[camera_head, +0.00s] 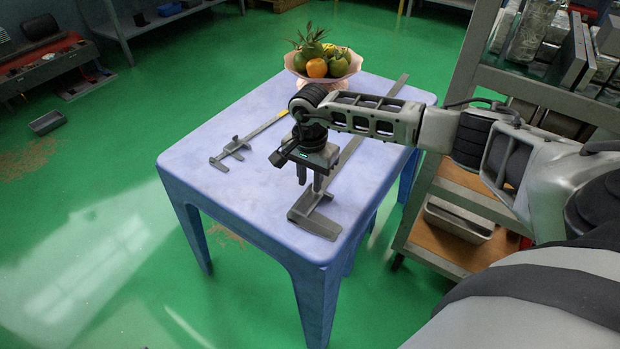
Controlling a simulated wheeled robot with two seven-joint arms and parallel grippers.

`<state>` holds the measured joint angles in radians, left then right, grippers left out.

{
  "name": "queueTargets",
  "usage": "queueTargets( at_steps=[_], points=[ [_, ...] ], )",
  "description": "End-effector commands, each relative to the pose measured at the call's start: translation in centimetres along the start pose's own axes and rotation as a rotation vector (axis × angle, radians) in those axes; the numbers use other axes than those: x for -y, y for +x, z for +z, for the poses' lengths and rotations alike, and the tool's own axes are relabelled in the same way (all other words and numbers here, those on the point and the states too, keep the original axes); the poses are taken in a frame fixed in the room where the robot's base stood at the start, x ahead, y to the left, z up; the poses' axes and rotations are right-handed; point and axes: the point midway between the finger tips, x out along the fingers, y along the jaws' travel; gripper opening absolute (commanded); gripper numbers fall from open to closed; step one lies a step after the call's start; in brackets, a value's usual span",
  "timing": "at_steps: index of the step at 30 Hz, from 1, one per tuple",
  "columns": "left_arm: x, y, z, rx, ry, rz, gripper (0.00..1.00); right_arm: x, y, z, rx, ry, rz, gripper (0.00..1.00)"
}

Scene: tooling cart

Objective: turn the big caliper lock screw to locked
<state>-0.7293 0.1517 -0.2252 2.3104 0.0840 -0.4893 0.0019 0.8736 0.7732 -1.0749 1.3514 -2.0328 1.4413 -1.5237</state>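The big caliper (317,221) lies on the blue table, its jaws near the front corner and its long beam (357,143) running to the back right. My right gripper (309,180) points down over the caliper's jaw end, close above the sliding part. The gripper and wrist hide the lock screw and much of the slider, so its setting does not show. A small gap shows below the gripper body, but finger and caliper parts overlap, and I cannot tell whether the fingers hold anything. My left gripper is not in view.
A smaller caliper (234,149) lies on the table to the left. A pink fruit bowl (324,83) stands at the back edge. A loaded shelf cart (447,181) stands close on the right, near my arm. The table's front left is bare.

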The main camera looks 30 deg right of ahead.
Motion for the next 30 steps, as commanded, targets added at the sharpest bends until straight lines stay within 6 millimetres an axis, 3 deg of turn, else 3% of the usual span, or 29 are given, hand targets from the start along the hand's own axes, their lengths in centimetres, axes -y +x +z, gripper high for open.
queueTargets(
  at_steps=[8,11,23,30],
  points=[
    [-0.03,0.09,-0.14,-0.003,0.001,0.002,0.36,0.00,0.12,0.01,0.000,0.000,0.000,0.25],
    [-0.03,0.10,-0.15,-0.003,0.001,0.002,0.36,0.00,0.10,0.01,0.000,0.000,0.000,0.00],
    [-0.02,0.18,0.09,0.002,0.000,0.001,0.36,0.00,0.05,-0.01,0.000,0.030,0.000,0.00],
    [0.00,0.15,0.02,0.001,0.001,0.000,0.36,0.00,0.01,-0.03,0.000,0.154,0.000,0.00]
  ],
)
